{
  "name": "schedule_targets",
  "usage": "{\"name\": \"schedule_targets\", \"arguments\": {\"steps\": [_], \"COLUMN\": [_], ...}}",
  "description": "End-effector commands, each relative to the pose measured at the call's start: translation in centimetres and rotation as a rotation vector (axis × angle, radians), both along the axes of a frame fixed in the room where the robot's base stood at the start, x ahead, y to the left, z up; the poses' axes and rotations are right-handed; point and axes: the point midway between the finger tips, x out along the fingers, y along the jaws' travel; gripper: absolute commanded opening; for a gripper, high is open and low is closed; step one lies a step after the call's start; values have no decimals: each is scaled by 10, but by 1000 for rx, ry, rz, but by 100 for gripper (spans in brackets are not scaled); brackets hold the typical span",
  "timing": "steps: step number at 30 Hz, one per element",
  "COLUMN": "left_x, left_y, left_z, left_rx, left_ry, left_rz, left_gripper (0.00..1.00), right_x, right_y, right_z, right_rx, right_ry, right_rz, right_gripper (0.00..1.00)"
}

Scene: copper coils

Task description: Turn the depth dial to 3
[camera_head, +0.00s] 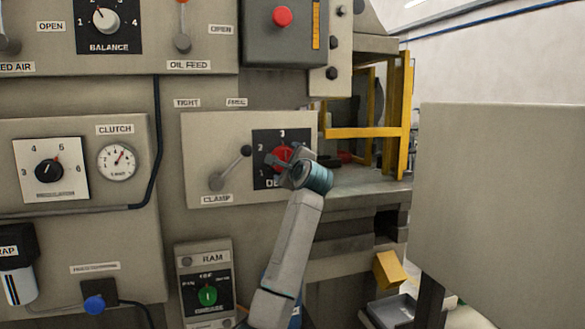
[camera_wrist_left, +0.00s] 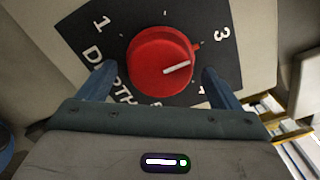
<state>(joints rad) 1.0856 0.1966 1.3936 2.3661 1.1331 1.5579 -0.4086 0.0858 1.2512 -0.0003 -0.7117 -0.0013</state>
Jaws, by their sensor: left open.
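The depth dial has a red knob (camera_head: 281,157) on a black plate marked with numbers, in the middle of the head view. In the left wrist view the red knob (camera_wrist_left: 158,52) carries a white line pointing right, between the 3 and a partly hidden mark lower right. A small red nub on its rim points roughly toward the 3. My left gripper (camera_head: 286,163) is in front of the dial and partly covers it. In the wrist view its open fingers (camera_wrist_left: 160,76) stand on either side of the knob, apart from it. My right gripper is not in view.
The clamp lever (camera_head: 229,170) is just left of the dial on the same panel. A yellow frame (camera_head: 405,120) and a grey panel (camera_head: 505,200) stand to the right.

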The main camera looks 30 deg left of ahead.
Motion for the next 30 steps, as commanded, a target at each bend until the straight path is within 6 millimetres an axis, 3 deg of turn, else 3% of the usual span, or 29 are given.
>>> {"name": "schedule_targets", "arguments": {"steps": [6, 15, 30], "left_x": [-24, -58, -65], "left_y": [-30, -69, -77], "left_z": [-4, -2, -1], "left_rx": [-2, -3, -2], "left_ry": [-3, -2, 0], "left_rz": [-4, -2, 0], "left_gripper": [86, 86, 86], "right_x": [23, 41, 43], "right_y": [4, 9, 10], "right_z": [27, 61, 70], "right_rx": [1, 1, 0], "right_ry": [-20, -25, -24], "right_rz": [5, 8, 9], "right_gripper": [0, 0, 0]}}
